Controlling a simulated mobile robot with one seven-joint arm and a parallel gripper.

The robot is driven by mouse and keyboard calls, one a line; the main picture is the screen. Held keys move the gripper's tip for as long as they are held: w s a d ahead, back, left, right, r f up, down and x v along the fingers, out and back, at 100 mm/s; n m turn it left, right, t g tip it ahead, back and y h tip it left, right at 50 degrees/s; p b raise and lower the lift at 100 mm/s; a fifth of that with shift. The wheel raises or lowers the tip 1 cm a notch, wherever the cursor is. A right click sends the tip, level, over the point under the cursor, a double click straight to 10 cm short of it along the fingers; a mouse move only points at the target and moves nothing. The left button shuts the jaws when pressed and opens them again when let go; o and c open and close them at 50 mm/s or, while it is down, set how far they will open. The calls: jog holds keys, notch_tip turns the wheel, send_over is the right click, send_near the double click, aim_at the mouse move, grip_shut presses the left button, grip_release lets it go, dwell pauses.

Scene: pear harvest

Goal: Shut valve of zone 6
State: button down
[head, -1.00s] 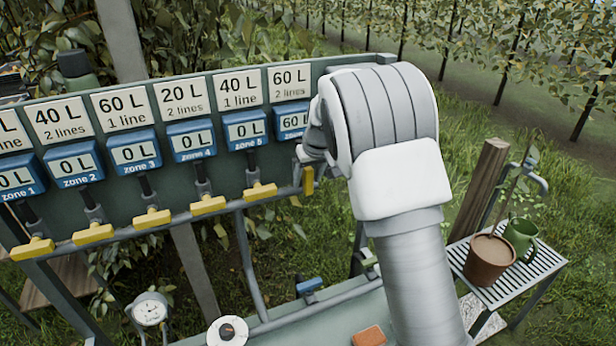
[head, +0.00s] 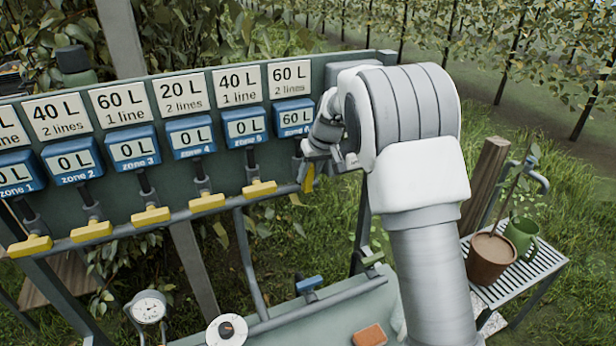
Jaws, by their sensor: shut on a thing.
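The zone 6 valve handle (head: 307,179) is yellow and sits at the right end of the valve row. It stands close to upright with a slight tilt, unlike the level handles beside it. My gripper (head: 309,167) is shut on this handle, and its fingers and wrist cover the upper part of it. The zone 6 meter (head: 292,118) is blue and reads 60 L, with its right edge close to my wrist. The card (head: 290,80) above it says 60 L, 2 lines.
The zone 5 handle (head: 259,188) lies level just left of my gripper. Several more level yellow handles run along the pipe. A blue-handled valve (head: 309,285) and a pressure gauge (head: 149,308) are lower down.

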jog(key=y+b, duration=0.1)
jog(key=y, duration=0.1)
jog(key=m+g+y+b, duration=0.1)
jog(key=shift+w+d+f+y, duration=0.2)
jog(key=shift+d+y, duration=0.15)
jog(key=shift+y, duration=0.05)
jog(key=y+b, duration=0.1)
jog(key=y, duration=0.1)
jog(key=m+g+y+b, duration=0.1)
jog(key=y, duration=0.1)
jog(key=shift+d+f+b, duration=0.15)
jog(key=shift+f+b, duration=0.05)
jog(key=shift+b, duration=0.1)
jog(key=y+b, duration=0.1)
jog(key=y, duration=0.1)
jog(key=m+g+y+b, duration=0.1)
jog(key=y, duration=0.1)
jog(key=shift+d+f+b, duration=0.1)
jog(key=shift+f+b, duration=0.1)
jog(key=shift+b, duration=0.1)
jog(key=shift+m+g+y+b, duration=0.3)
jog(key=shift+m+y+b, duration=0.4)
jog(key=shift+y+b, duration=0.75)
jog(key=shift+y, duration=0.35)
jog(key=c, duration=0.6)
grip_release()
jog(key=shift+c, duration=0.2)
